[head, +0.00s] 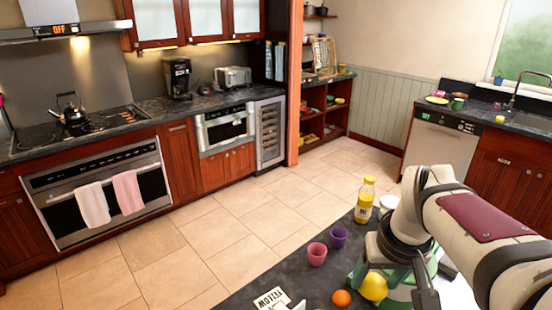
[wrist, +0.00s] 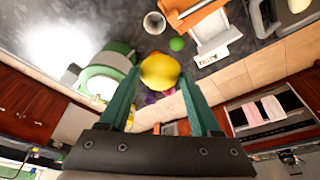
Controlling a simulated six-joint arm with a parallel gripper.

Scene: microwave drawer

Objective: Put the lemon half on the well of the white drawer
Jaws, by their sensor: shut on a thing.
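A yellow rounded thing, which looks like the lemon half (wrist: 160,70), sits between the tips of my gripper's green fingers (wrist: 160,74) in the wrist view. My gripper is shut on it. The same yellow thing (head: 373,288) shows near the bottom of the head view, beside my arm; its cut face cannot be made out. A white block-like piece (wrist: 211,36) with a card reading YELLOW lies on the dark counter, up and right of the lemon half in the wrist view. I cannot tell if it is the white drawer. Its well is not clear.
An orange ball (head: 341,298), a pink cup (head: 317,254), a purple cup (head: 338,237) and a yellow bottle (head: 365,201) stand on the dark counter. A green and white appliance (wrist: 103,78) stands left of my fingers. A green ball (wrist: 177,44) lies beyond them.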

